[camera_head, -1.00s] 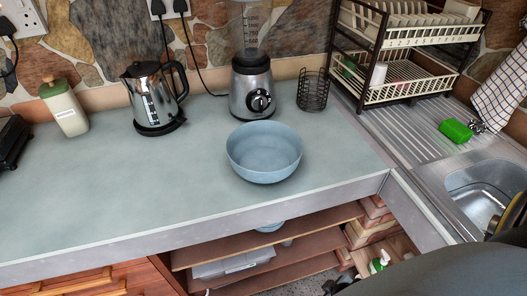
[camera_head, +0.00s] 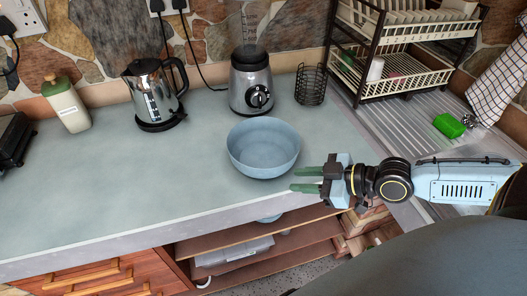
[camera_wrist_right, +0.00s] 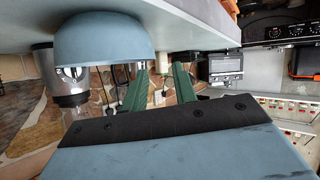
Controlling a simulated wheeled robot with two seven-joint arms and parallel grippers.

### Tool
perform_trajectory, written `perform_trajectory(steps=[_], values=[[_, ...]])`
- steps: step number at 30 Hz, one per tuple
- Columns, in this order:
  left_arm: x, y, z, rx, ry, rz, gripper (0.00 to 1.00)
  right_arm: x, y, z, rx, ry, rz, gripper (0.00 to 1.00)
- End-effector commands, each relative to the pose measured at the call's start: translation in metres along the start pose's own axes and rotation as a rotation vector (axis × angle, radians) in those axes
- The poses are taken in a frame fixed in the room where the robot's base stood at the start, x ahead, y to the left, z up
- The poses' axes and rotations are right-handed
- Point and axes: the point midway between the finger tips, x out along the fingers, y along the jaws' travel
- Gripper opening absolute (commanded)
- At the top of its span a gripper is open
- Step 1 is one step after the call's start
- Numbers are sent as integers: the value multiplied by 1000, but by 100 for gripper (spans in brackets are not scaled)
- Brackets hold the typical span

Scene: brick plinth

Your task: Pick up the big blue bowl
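The big blue bowl (camera_head: 262,150) stands upright on the counter near its front edge, and looks empty. My right gripper (camera_head: 293,180) is just to the right of the bowl's lower front side, its two green fingers spread apart and pointing left. Nothing is between the fingers. The fingertips are close to the bowl; I cannot tell whether they touch it. In the right wrist view, which is upside down, the bowl (camera_wrist_right: 90,40) is at the upper left, beside the open right gripper (camera_wrist_right: 161,68). My left gripper is not in view.
The blender base (camera_head: 250,82), wire holder (camera_head: 311,86), kettle (camera_head: 152,95) and green-lidded container (camera_head: 66,106) stand behind on the counter (camera_head: 120,190). A dish rack (camera_head: 400,80) and green sponge (camera_head: 449,126) are at right.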

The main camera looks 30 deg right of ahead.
Motion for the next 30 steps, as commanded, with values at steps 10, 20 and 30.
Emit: perform_trajectory(steps=[10,20,30], values=[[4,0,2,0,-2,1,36,4,21,-21,-15,70,25,28],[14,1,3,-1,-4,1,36,36,21,-24,-12,72,25,28],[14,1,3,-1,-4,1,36,72,21,-26,-13,68,21,28]])
